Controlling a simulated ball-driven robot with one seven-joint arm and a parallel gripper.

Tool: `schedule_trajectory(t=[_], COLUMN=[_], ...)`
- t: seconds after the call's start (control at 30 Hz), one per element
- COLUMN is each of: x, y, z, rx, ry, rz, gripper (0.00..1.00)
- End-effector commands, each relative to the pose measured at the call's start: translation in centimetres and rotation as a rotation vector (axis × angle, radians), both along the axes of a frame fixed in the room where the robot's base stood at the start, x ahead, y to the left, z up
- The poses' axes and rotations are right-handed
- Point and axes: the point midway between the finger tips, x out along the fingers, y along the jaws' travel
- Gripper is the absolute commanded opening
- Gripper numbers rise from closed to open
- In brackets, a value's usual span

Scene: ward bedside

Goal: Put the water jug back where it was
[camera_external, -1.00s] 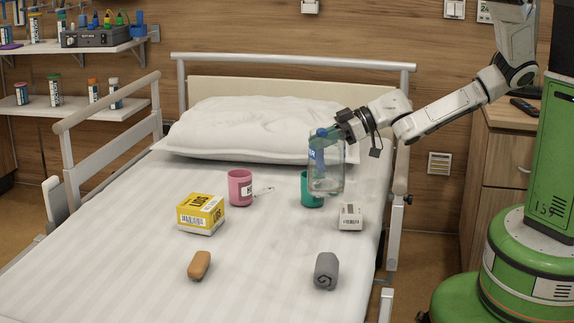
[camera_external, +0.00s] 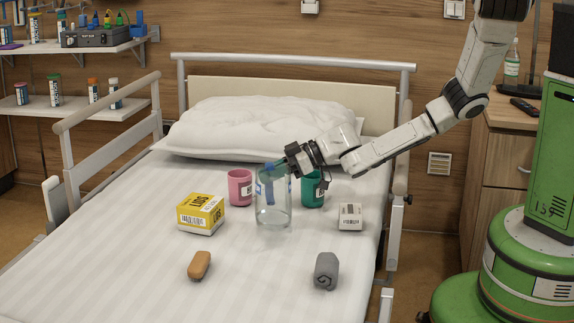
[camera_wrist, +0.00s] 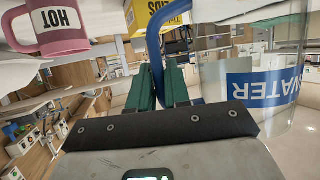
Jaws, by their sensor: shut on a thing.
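The clear water jug (camera_external: 273,207) with a blue handle is upright over the middle of the bed, between the yellow box and the green mug. My gripper (camera_external: 284,168) is at its top, shut on the blue handle. In the wrist view the handle (camera_wrist: 154,50) runs between my green-padded fingers (camera_wrist: 160,88), and the jug (camera_wrist: 250,88) with its WATER label stands to the right. I cannot tell whether the jug's base touches the sheet or hangs just above it.
On the bed (camera_external: 130,275) are a pink mug (camera_external: 240,188), a green mug (camera_external: 312,190), a yellow box (camera_external: 201,213), a small white box (camera_external: 350,216), an orange-brown bar (camera_external: 199,265) and a grey roll (camera_external: 326,270). The sheet between bar and roll is clear.

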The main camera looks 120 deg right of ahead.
Motion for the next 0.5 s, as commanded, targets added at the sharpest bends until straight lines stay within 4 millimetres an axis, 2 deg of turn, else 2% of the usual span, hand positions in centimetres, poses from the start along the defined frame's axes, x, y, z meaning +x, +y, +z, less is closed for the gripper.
schedule_trajectory(t=[0.17, 0.37, 0.5], x=[0.6, 0.5, 0.5], y=[-0.4, -0.4, -0.4], z=[-0.9, -3.7, -3.8], rx=[0.0, 0.001, 0.0], ry=[0.0, -0.001, -0.001], rz=[0.001, 0.001, 0.001], gripper=[0.0, 0.0, 0.0])
